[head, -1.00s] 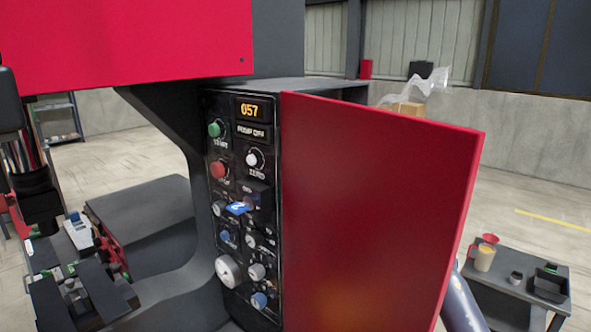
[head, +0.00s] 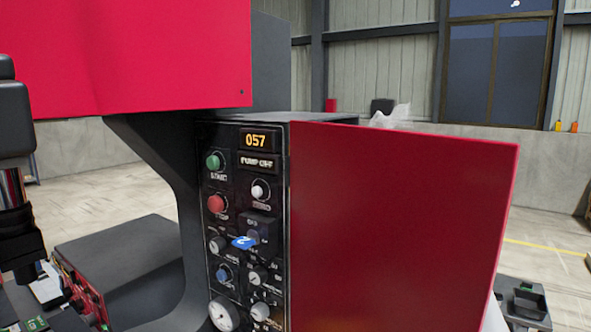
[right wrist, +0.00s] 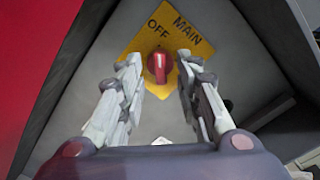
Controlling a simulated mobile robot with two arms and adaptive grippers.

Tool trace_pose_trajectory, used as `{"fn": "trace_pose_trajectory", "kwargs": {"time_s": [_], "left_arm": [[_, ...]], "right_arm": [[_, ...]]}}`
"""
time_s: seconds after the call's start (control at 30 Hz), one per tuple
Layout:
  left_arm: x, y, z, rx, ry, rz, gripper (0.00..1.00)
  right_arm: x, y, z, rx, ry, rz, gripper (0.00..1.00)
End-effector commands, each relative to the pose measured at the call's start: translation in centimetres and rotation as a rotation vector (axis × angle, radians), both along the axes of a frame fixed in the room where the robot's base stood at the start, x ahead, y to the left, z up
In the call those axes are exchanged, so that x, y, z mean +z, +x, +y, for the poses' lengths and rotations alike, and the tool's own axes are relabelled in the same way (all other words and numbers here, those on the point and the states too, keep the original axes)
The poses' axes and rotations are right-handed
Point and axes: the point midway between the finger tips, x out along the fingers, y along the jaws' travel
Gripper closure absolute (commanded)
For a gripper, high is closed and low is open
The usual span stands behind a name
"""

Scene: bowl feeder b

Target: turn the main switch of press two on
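In the right wrist view, the main switch is a red knob (right wrist: 158,66) on a yellow plate (right wrist: 196,46) marked OFF and MAIN. A pale mark on the knob points up, toward the OFF side. My right gripper (right wrist: 157,72) is open, with one finger on either side of the knob. I cannot tell whether either finger touches it. In the head view, press two shows a dark control panel (head: 232,285) with a blue tag (head: 243,242) reading 2. The main switch and my right gripper are not visible in the head view. My left gripper is not in view.
A large red panel (head: 400,220) stands out to the right of the controls.

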Motion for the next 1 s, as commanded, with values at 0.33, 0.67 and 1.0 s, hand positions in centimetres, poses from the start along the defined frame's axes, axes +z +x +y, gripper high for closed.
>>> {"fn": "trace_pose_trajectory", "kwargs": {"time_s": [0.33, 0.67, 1.0], "left_arm": [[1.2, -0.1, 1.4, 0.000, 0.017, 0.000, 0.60], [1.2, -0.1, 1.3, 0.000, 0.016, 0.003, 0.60], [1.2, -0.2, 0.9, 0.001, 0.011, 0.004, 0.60]], "right_arm": [[0.0, 1.7, 2.4, -0.001, 0.001, 0.000, 0.68], [-0.1, 1.7, 2.5, -0.001, 0.001, 0.000, 0.91], [-0.1, 1.7, 2.4, 0.000, 0.012, 0.020, 0.97]]}}
